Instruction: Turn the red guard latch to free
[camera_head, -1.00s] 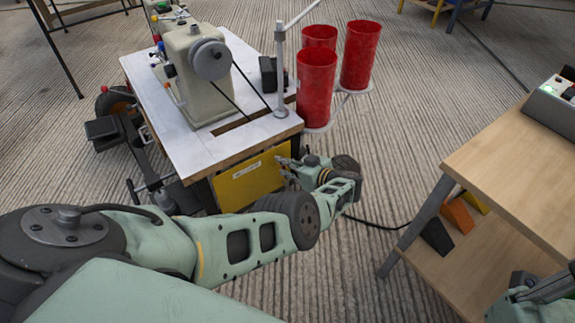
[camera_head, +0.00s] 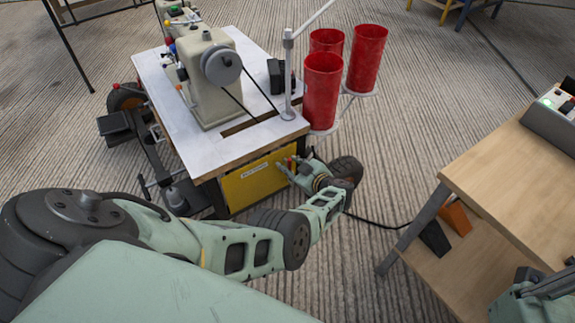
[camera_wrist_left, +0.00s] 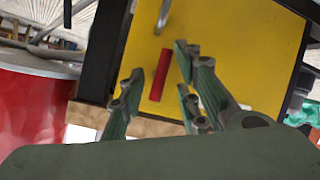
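The red guard latch (camera_wrist_left: 161,72) shows in the left wrist view as a narrow, slightly tilted red bar in front of the yellow guard panel (camera_wrist_left: 250,60). In the head view the yellow panel (camera_head: 257,182) is under the sewing machine table, and a small red patch shows beside my left gripper (camera_head: 288,168). My left gripper (camera_wrist_left: 160,65) is open in the wrist view, with one finger on each side of the red bar and gaps between. I cannot tell how deep the fingers reach around it. My right gripper is not seen; only part of my right arm shows at lower right.
The white-topped table (camera_head: 175,110) carries a sewing machine (camera_head: 208,75). Red cylinders (camera_head: 322,92) stand at its right corner, beside a pale post (camera_head: 289,75). A wooden bench (camera_head: 510,180) is at right. Ribbed floor lies between, crossed by a dark cable.

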